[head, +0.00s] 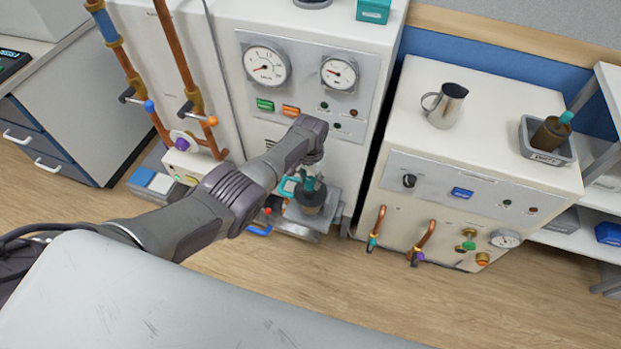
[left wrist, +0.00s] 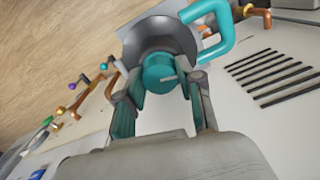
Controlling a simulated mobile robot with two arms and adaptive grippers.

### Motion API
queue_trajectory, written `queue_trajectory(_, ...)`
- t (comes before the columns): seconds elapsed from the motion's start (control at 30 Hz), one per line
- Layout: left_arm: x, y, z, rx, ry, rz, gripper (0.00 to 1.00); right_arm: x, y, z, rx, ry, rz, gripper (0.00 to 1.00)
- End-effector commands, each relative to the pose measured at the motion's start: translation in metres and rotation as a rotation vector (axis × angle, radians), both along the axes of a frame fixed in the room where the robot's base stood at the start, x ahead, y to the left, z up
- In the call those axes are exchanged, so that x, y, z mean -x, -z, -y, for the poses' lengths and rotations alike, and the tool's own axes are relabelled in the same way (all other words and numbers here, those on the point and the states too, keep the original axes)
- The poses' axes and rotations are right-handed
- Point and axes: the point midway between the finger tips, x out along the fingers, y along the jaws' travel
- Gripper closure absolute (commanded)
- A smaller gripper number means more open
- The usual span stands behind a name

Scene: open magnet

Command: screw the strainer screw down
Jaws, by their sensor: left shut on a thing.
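The strainer screw shows in the left wrist view as a round teal knob (left wrist: 159,70) with a pale mark on its face. It sits at the middle of a grey round housing (left wrist: 160,33), which appears in the head view as a dark body (head: 312,199) low at the front of the middle cabinet. My left gripper (head: 309,182) reaches down over it from above. In the left wrist view its two teal-padded fingers (left wrist: 160,84) are shut on the knob from both sides. The screw's thread is hidden. My right gripper is in neither view.
A teal handle (left wrist: 222,35) rises close beside the housing. Copper pipes (head: 178,60) with valves stand to the left. The right cabinet (head: 490,105) carries a metal jug (head: 446,106) and a grey tray (head: 530,154) holding a brown part with a teal top.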

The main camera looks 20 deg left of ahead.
Motion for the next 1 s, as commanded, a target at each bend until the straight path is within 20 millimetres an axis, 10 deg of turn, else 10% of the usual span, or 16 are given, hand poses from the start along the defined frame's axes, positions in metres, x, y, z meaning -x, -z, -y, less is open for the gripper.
queue_trajectory(1.0, -0.0003, 0.0002, 0.0004, 0.001, 0.965, 0.001, 0.98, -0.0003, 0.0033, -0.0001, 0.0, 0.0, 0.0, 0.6)
